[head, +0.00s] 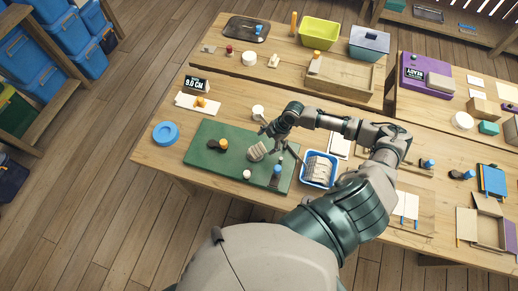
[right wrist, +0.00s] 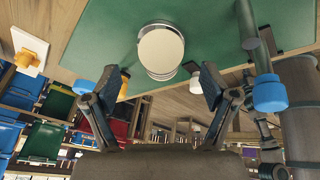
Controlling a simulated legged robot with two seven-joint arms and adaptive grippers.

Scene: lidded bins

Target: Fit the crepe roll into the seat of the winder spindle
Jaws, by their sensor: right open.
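A cream, banded roll (head: 257,151), which looks like the crepe roll, sits tilted on the green mat (head: 207,160). In the right wrist view its pale round end (right wrist: 161,50) faces the camera. My right gripper (head: 268,130) is open above and beside the roll. In the right wrist view the open fingers (right wrist: 160,82) lie to either side of the roll's line, apart from it. A grey post with a blue knob (head: 277,170) stands on the mat's right part, perhaps the winder spindle; its knob also shows in the right wrist view (right wrist: 268,93). Its seat cannot be made out. My left gripper is out of view.
A yellow knob on a dark base (head: 222,145) and a small white knob (head: 246,174) are on the mat. A blue bin (head: 305,180) of cream pieces stands to the right. A white cylinder (head: 258,112) and a blue ring (head: 165,133) are beside the mat.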

